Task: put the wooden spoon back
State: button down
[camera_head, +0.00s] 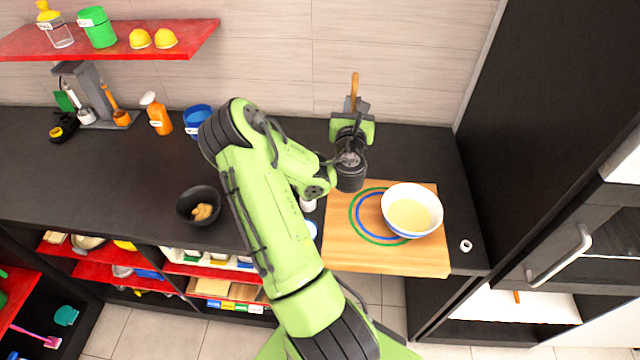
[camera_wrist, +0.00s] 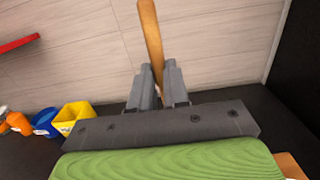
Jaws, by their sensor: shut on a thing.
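The wooden spoon's handle (camera_head: 354,84) sticks up from my gripper (camera_head: 353,104) in the head view, above the back of the dark counter. In the wrist view the same brown handle (camera_wrist: 150,35) stands nearly upright, tilted slightly, between the two grey fingers of my gripper (camera_wrist: 160,88). The gripper is shut on it. The spoon's lower end is hidden behind the gripper. The red utensil grid (camera_head: 85,246) may be the red compartments under the counter front; I cannot tell which place belongs to the spoon.
A white bowl (camera_head: 412,192) of pale liquid stands on a wooden board (camera_head: 345,255) at the right. A black bowl (camera_head: 183,208) sits left of my arm. A blue container (camera_head: 197,115), an orange spray bottle (camera_head: 157,114) and a utensil stand (camera_head: 82,80) line the back. A yellow container (camera_wrist: 75,114) shows in the wrist view.

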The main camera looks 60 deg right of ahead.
notch_tip(320, 180, down, 10)
jog(key=b, duration=0.9)
jog(key=shift+b, duration=0.4)
jog(key=shift+w, duration=0.1)
jog(key=shift+f, duration=0.2)
jog(key=c, duration=1.1)
grip_release()
jog(key=shift+r, duration=0.15)
